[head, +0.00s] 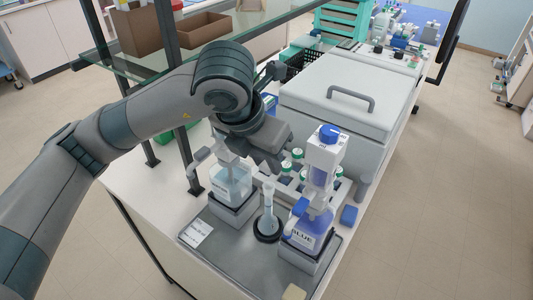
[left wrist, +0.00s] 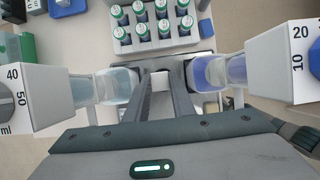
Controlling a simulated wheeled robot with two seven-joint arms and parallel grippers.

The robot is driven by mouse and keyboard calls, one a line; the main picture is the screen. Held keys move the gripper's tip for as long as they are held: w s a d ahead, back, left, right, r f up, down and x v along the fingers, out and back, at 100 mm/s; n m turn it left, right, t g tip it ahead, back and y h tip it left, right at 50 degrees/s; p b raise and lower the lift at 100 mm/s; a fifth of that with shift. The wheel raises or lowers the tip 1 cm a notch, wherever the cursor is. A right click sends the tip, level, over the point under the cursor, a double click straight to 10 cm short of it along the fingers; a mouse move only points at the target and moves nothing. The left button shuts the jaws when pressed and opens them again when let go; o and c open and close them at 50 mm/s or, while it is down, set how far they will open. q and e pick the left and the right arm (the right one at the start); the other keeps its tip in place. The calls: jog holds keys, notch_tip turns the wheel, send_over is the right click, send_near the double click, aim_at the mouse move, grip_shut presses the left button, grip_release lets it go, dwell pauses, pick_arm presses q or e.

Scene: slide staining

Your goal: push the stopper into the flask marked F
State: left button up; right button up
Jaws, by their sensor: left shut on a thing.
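A narrow-necked flask (head: 268,222) with pale blue liquid stands upright in a black ring on the grey tray (head: 222,246). No letter F can be read on it. My left gripper (head: 267,170) is just above and behind the flask's neck in the head view. In the left wrist view the left gripper (left wrist: 161,92) is shut on a small white piece, apparently the stopper (left wrist: 160,80), between its fingers. I cannot tell whether the stopper touches the flask's mouth. My right gripper is not in view.
A dispenser bottle of pale liquid (head: 230,183) stands left of the flask, and a bottle labelled BLUE (head: 308,234) stands close on its right. Behind is a rack of green-capped vials (left wrist: 158,32). A large lidded grey box (head: 335,105) and a glass shelf (head: 160,62) flank the arm.

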aim_at(263, 170)
pick_arm(q)
jog(key=shift+f, duration=0.8)
notch_tip(263, 170, down, 2)
jog(key=b, duration=0.2)
jog(key=shift+b, duration=0.3)
jog(key=shift+f, duration=0.1)
jog(key=shift+b, duration=0.6)
dwell(0.5)
jog(key=shift+a, duration=0.1)
jog(key=shift+f, duration=0.1)
